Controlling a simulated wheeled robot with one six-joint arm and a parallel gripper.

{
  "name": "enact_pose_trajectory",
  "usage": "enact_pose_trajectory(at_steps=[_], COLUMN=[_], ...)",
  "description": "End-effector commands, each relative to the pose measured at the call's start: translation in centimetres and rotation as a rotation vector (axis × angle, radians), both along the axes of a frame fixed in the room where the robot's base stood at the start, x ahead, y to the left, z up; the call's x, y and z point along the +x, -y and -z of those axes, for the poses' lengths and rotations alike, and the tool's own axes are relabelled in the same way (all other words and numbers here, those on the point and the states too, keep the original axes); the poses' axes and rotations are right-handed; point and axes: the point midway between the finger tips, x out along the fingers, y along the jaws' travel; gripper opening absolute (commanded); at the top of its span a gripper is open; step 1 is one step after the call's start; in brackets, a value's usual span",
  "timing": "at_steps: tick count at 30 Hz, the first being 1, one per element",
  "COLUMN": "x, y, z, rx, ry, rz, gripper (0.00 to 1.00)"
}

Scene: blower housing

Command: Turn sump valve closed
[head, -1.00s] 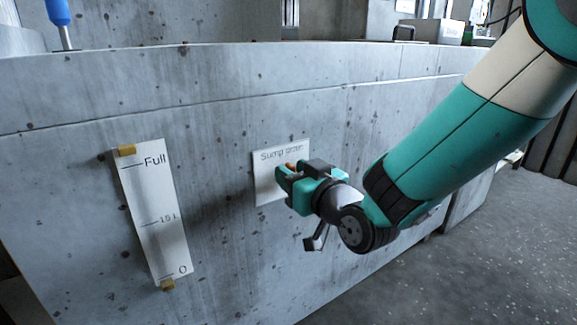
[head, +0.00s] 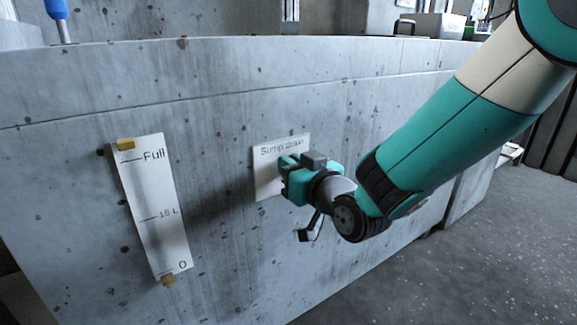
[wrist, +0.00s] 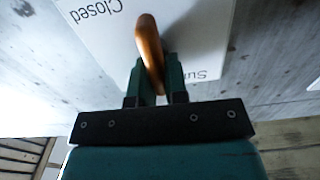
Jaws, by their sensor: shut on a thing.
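The sump valve's orange-copper handle (wrist: 151,52) shows in the wrist view, between the two fingers of my gripper (wrist: 157,75). The fingers are shut on it. The handle stands out in front of a white plate (wrist: 205,30) with the word "Closed" at upper left and part of "Sump" at lower right; the lettering is upside down here. In the head view the "Sump drain" plate (head: 265,172) is on the concrete wall, and my gripper (head: 283,172) is against its right part. The handle is hidden there behind the gripper.
A white level gauge strip (head: 152,205) marked Full to 0 is on the wall to the left, held by yellow tabs. A blue-handled tool (head: 57,10) stands at the wall's top left. The grey floor (head: 450,270) at right is clear.

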Motion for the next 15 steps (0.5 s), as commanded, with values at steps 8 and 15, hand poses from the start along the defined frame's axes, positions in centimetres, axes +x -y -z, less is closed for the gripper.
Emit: enact_pose_trajectory(at_steps=[8, 15], x=[-0.08, 0.17], y=[0.22, 0.63], z=[0.04, 0.11], rx=[0.134, 0.316], ry=[-0.095, -0.218], rz=[-0.004, -0.003], gripper=[0.0, 0.0])
